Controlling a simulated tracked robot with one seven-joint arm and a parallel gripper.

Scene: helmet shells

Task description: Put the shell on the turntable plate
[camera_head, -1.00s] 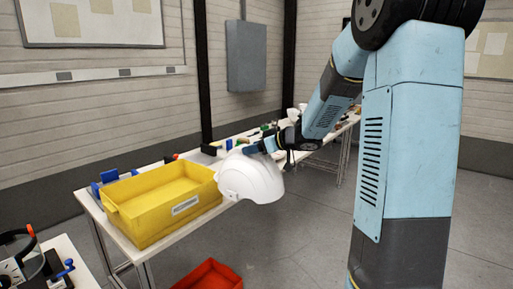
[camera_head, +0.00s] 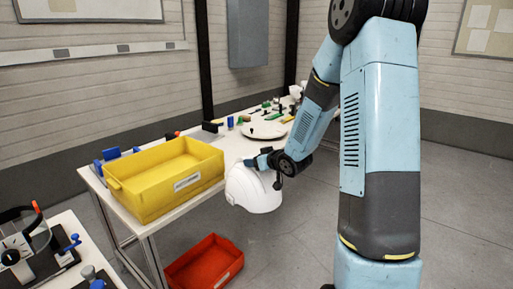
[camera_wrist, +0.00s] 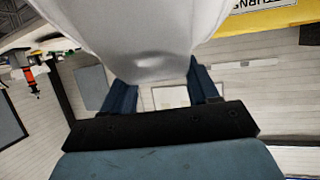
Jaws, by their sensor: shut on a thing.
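The white helmet shell (camera_head: 254,190) hangs in the air beside the long table's front edge, right of the yellow bin, dome side showing. My gripper (camera_head: 262,160) is shut on the shell at its upper side. In the wrist view the shell (camera_wrist: 145,30) fills the upper middle, between the two blue fingers of my gripper (camera_wrist: 162,82); the fingertips are partly hidden by it. A round white plate (camera_head: 262,130), seemingly the turntable plate, lies on the table behind and above the shell in the picture. No shell is seen on it.
A yellow bin (camera_head: 140,206) stands on the long table's near end. A red bin (camera_head: 206,264) is on the floor below. Several small tools and parts lie around and beyond the plate. A side table (camera_head: 62,228) with a fixture is at lower left. Floor at right is clear.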

